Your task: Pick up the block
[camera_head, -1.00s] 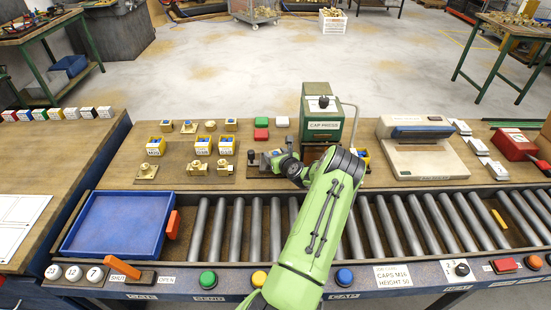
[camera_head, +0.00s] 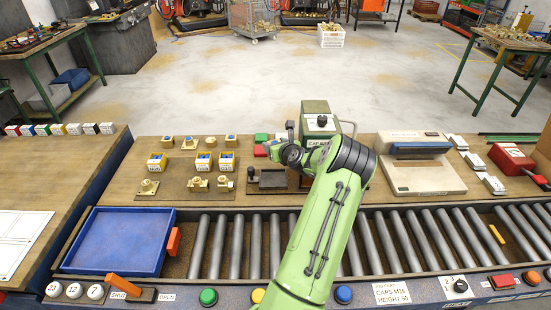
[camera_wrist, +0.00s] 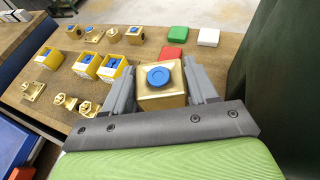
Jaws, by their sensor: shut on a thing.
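In the wrist view, a brass block (camera_wrist: 162,98) with a round blue cap on top sits between the two grey fingers of my gripper (camera_wrist: 159,76), which is shut on it. In the head view my gripper (camera_head: 278,146) is raised above the bench, in front of the green cap press (camera_head: 318,112). The block cannot be made out clearly there. A dark vise-like fixture (camera_head: 270,180) below the gripper shows an empty flat top.
Yellow bins with blue-marked parts (camera_head: 203,161) and loose brass fittings (camera_head: 199,184) stand left of the fixture. A grey-white machine (camera_head: 424,176) stands at right. A roller conveyor (camera_head: 232,245) and an empty blue tray (camera_head: 118,241) lie in front.

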